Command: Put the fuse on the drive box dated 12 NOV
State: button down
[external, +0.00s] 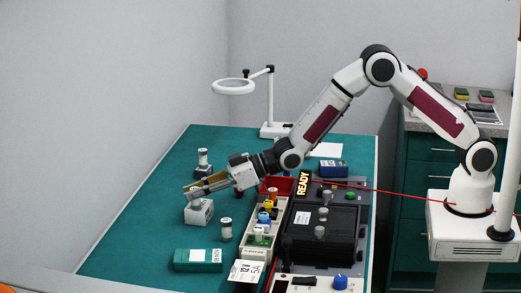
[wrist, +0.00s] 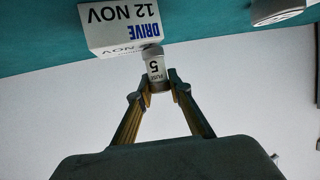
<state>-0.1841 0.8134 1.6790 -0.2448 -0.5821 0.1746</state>
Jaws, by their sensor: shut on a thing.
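In the wrist view my gripper (wrist: 158,88) is shut on a small pale fuse (wrist: 155,68) marked "FUSE 5". The fuse's far end overlaps the white drive box (wrist: 120,25), which reads "DRIVE 12 NOV" upside down. I cannot tell whether they touch. In the external view my gripper (external: 188,191) is low over the left part of the bench, right above a small white box (external: 199,212). The held fuse is hard to make out there, between the fingers and the box.
A similar cylinder (external: 225,230) stands on the green mat to the right, and another (external: 203,157) sits on a dark base behind. A dark green box (external: 197,261) lies in front. A ring lamp (external: 233,86) and a black-topped test rig (external: 320,230) stand nearby. The mat's front left is clear.

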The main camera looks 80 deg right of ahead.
jog(key=shift+f, duration=0.1)
jog(key=c, duration=1.8)
grip_release()
jog(key=shift+c, duration=0.2)
jog(key=shift+s, duration=0.1)
jog(key=shift+s+r, duration=0.15)
jog(key=shift+r, duration=0.1)
jog(key=v, duration=1.1)
jog(key=shift+s, duration=0.2)
jog(key=shift+d, duration=0.1)
jog(key=shift+r, duration=0.1)
